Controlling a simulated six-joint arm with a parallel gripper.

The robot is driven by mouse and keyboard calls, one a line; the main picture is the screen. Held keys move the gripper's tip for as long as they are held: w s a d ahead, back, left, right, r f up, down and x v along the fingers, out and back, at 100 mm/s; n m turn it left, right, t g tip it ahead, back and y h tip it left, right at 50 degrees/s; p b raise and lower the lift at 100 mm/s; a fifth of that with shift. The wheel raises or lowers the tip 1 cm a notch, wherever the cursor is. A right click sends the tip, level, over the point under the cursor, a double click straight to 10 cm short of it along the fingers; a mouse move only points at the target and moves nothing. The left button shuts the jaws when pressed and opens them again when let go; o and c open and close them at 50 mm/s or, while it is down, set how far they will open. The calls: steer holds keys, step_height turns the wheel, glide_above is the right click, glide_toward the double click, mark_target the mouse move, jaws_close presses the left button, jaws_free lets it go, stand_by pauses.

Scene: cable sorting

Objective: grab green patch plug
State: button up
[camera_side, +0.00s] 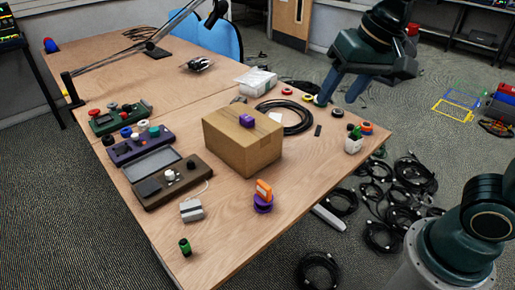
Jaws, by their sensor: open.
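A small dark green plug (185,247), short and with a brighter green part, stands on the wooden table near its front corner. My gripper (340,95) is at the upper right, over the far right part of the table, with two bluish fingers spread apart and nothing seen between them. It is far from the green plug, with the cardboard box between them in the picture. Another small green thing (355,131) shows in a white cup near the right edge; its kind is too small to tell.
A cardboard box (240,150) with a purple piece on top stands mid-table. An orange piece (264,188) sits on purple rings in front. A grey block (191,210) and several control boxes line the left. Coiled black cable lies behind the box. The front corner is mostly clear.

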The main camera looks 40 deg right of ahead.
steer(key=w+a+f+m+g, duration=0.1)
steer(key=w+a+f+m, duration=0.15)
steer(key=w+a, duration=0.45)
steer(key=m+g, duration=0.3)
steer(key=m, duration=0.6)
glide_above(183, 240)
step_height(183, 240, down, 22)
steer(key=shift+d+f+h, duration=0.15)
steer(key=shift+f+h, duration=0.05)
steer(key=shift+h, duration=0.1)
steer(key=shift+f, duration=0.1)
steer(key=shift+f, duration=4.2)
steer(key=shift+f, duration=2.6)
